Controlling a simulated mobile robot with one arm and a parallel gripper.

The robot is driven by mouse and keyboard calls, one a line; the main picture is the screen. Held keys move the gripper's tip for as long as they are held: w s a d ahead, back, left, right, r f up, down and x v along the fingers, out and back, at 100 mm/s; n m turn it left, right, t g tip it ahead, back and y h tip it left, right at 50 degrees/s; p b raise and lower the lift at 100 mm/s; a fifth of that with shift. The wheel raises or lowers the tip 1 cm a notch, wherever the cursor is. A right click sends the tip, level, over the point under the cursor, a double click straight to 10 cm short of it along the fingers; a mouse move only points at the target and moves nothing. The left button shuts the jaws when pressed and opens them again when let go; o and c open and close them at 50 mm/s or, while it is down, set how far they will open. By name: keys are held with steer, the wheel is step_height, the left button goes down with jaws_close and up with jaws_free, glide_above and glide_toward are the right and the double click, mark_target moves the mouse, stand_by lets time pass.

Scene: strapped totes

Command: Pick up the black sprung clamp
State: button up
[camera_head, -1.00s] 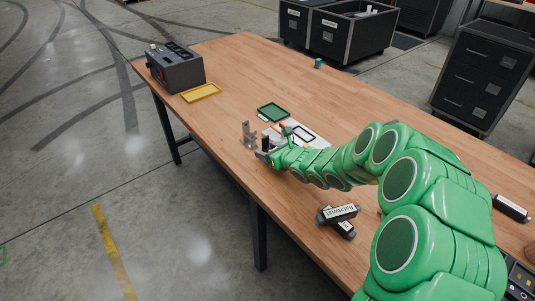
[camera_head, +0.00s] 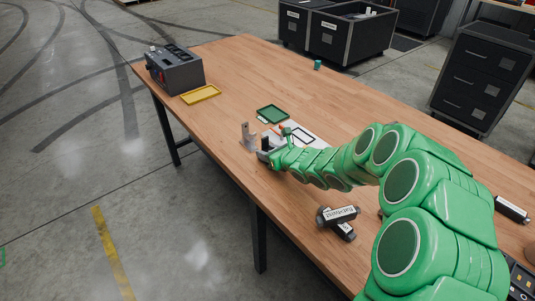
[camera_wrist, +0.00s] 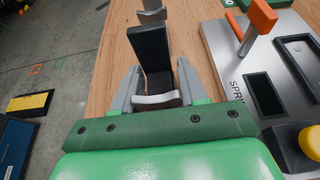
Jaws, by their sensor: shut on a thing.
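The black clamp (camera_wrist: 151,52) stands upright between the two grey fingers of my gripper (camera_wrist: 157,90) in the wrist view. A pale metal piece (camera_wrist: 157,99) crosses its lower part between the fingers; I cannot tell whether it belongs to the clamp. My gripper is shut on the clamp. In the head view the clamp (camera_head: 265,142) shows as a small dark upright piece at my gripper (camera_head: 265,153), near the table's front edge. The fingers partly hide its lower end.
A grey metal bracket (camera_head: 248,138) stands just beyond the clamp. A pale board (camera_wrist: 224,60) with an orange-handled part (camera_wrist: 262,16) and a yellow knob (camera_wrist: 311,141) lies close on the right. A green tray (camera_head: 272,113) and a yellow tray (camera_head: 201,94) lie farther back.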

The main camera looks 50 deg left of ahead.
mark_target(262, 142)
steer(key=r, duration=0.2)
steer(key=s+d+r, duration=0.1)
steer(key=r, duration=0.1)
steer(key=d+r, duration=0.1)
steer(key=r, duration=0.1)
steer(key=shift+s+d, duration=0.2)
steer(key=s+d+r, duration=0.5)
steer(key=d+r, duration=0.1)
steer(key=d, duration=0.3)
steer(key=shift+s+d+r, duration=0.25)
steer(key=shift+s+d, duration=0.05)
steer(key=shift+d, duration=0.05)
